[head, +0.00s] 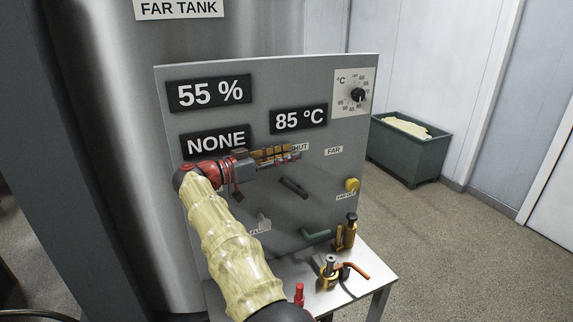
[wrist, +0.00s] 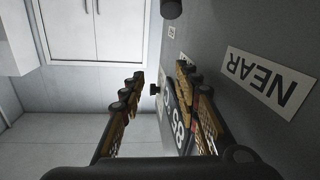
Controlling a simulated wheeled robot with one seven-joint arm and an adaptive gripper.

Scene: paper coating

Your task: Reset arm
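My arm, in a pale yellow sleeve, reaches up from the bottom of the head view to the grey control panel (head: 330,130). My gripper (head: 297,152) is in front of the panel, just below the "85 °C" display (head: 299,119), and points right. In the wrist view my gripper (wrist: 162,75) has its two fingers apart with nothing held between them. The panel's face (wrist: 215,40) is close along the right finger there. A "NEAR" label (wrist: 268,80) shows beside it. I cannot tell whether a finger touches the panel.
A dark lever (head: 293,187), a yellow knob (head: 352,185) and a dial (head: 358,95) are on the panel. Brass valves (head: 329,270), an orange handle (head: 354,270) and a green handle (head: 316,236) are low in front. A green bin (head: 405,155) stands behind right. Floor at right is clear.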

